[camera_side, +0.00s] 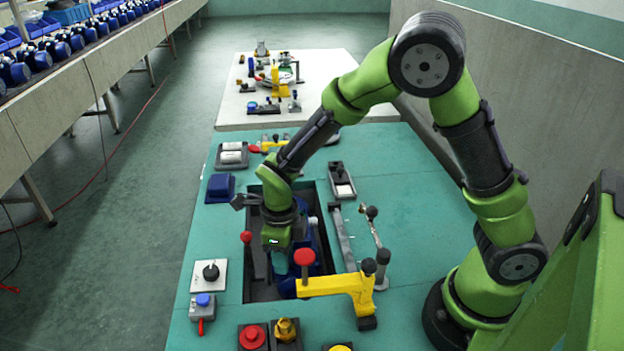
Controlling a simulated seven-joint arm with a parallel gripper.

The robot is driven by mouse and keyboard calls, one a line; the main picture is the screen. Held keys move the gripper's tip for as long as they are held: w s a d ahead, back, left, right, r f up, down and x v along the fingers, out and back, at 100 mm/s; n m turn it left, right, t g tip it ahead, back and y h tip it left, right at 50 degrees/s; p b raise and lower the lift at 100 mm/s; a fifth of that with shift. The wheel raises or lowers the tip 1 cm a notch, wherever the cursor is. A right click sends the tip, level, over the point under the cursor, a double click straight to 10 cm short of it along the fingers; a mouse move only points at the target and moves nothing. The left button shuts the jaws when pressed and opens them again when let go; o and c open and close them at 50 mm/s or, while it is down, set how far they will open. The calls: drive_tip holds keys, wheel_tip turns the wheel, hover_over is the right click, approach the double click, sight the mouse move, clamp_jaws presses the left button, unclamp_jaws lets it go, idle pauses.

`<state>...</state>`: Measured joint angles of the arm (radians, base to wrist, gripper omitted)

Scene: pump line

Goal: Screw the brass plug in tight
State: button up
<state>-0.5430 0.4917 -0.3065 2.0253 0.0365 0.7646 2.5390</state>
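A brass-coloured piece (287,330), which looks like the brass plug, stands upright on a small dark block at the front edge of the green table. My gripper (279,262) points down over the dark recess in the table, at the blue pump body (314,266). It is behind and apart from the brass piece. The fingertips are small and partly lost against the pump, so I cannot tell whether they are open or hold anything. The pump's threaded opening cannot be made out.
A yellow clamp arm (340,284) with a red knob (304,257) reaches across the recess close to my gripper. A red button (252,336) is left of the brass piece. The right side of the table (425,190) is mostly clear.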

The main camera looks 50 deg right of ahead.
drive_tip(key=shift+r, duration=2.25)
drive_tip(key=shift+w+r, duration=0.1)
drive_tip(key=shift+r, duration=0.2)
drive_tip(key=r+n, duration=0.1)
drive_tip(key=n, duration=0.1)
drive_tip(key=shift+n, duration=0.4)
drive_tip(key=n, duration=0.1)
drive_tip(key=r+n, duration=0.1)
drive_tip(key=n, duration=0.1)
drive_tip(key=shift+f+n, duration=0.3)
drive_tip(key=shift+n, duration=0.3)
drive_tip(key=shift+f, duration=3.3)
drive_tip(key=shift+c, duration=0.3)
clamp_jaws()
